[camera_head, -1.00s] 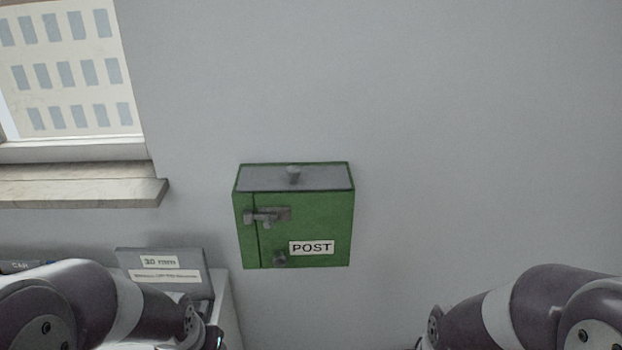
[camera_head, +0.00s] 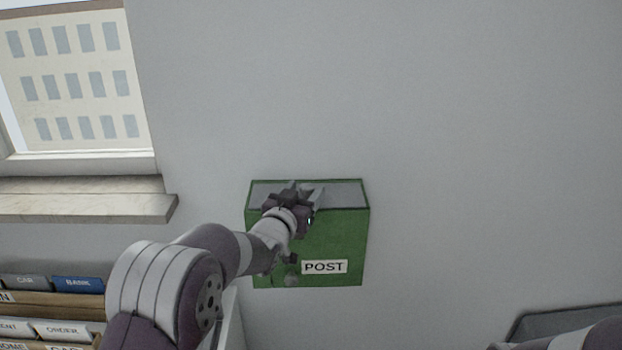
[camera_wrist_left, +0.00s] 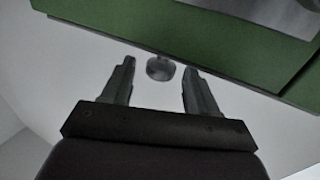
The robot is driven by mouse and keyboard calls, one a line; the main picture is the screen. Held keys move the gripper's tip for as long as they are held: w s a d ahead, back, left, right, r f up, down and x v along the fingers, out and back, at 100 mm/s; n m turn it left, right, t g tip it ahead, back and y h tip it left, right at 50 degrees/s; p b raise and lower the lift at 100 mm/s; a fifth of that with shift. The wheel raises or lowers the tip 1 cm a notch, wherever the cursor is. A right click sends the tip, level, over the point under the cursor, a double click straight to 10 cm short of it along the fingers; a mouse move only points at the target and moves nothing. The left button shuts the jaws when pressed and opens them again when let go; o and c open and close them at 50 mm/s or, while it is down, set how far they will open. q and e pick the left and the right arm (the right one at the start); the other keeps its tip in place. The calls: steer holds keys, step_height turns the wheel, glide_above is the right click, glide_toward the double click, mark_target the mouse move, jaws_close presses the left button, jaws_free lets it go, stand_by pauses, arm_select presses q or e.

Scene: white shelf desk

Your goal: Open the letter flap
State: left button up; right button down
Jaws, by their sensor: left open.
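A green post box (camera_head: 340,240) with a POST label (camera_head: 324,267) hangs on the wall. Its grey letter flap (camera_head: 346,194) lies shut on top, sloping slightly toward me. My left arm hides the box's latch on the left. My right gripper is not in view.
A window with a stone sill (camera_head: 90,200) is at the upper left. Labelled file dividers (camera_head: 60,285) stand at the lower left. A dark-rimmed grey tray (camera_head: 560,320) is at the lower right. The wall right of the box is clear.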

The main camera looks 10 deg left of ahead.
mark_target(310, 184)
arm_select(q)
steer(key=w, duration=0.2)
steer(key=w+p, duration=0.1)
steer(key=w, duration=0.1)
steer(key=shift+w+d, duration=0.1)
steer(key=shift+d, duration=0.3)
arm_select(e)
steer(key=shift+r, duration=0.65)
